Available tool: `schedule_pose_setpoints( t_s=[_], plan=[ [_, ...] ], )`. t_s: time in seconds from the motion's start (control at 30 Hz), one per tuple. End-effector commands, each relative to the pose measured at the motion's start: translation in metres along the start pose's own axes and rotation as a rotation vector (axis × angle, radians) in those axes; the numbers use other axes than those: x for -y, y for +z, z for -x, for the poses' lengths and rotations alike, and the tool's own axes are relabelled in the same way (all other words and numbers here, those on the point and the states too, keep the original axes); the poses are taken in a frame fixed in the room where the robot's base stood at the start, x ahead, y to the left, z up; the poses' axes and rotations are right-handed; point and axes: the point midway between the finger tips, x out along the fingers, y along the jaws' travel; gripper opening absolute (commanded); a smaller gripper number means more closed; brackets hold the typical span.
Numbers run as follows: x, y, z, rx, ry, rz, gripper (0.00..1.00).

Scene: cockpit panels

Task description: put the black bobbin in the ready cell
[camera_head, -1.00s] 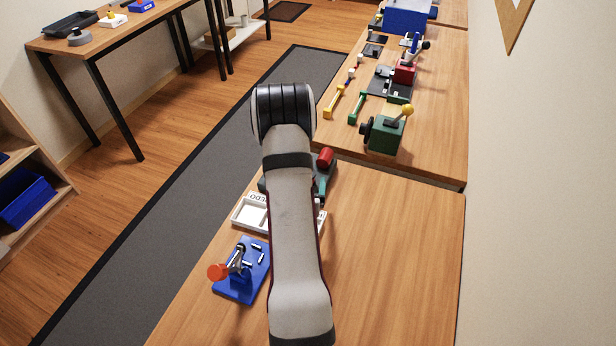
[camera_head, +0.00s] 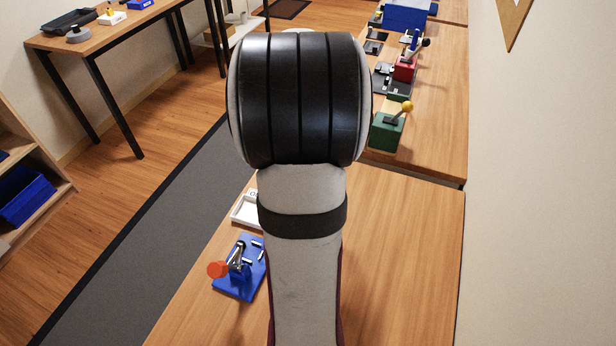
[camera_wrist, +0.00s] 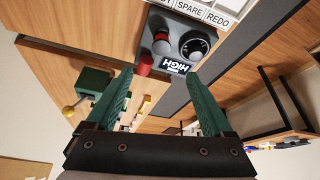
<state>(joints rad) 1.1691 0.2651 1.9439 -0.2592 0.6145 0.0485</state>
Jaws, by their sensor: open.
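A white tray (camera_wrist: 232,6) shows at the top of the wrist view, cut off by the frame edge. Its labels read SPARE and REDO, and a third ends in Y. In the head view, part of the white tray (camera_head: 245,211) shows left of my arm. I cannot make out a black bobbin for certain in any view. My gripper (camera_wrist: 160,76) is open and empty, its two green fingers apart. In the head view my arm hides it.
A grey panel beside the tray has a black dial (camera_wrist: 195,45), a HIGH label and a red-ended handle (camera_wrist: 145,63). A blue device (camera_head: 240,268) stands left of my arm. A green box (camera_head: 387,133) with a yellow-knobbed lever stands farther back. The table's right side is clear.

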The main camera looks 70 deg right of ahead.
Motion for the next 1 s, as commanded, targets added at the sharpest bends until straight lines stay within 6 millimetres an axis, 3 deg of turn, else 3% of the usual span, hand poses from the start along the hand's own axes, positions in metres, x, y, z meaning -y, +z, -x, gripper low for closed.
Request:
schedule_pose_setpoints(
  t_s=[0.07, 0.3, 0.7, 1.0],
  plan=[
    [-0.001, 0.002, -0.008, 0.016, 0.005, -0.006, 0.86],
    [-0.001, 0.005, -0.077, 0.020, 0.004, -0.007, 0.86],
    [0.003, 0.003, -0.146, 0.017, 0.003, -0.008, 0.86],
    [0.003, 0.002, -0.156, 0.013, 0.002, -0.008, 0.86]
  ],
)
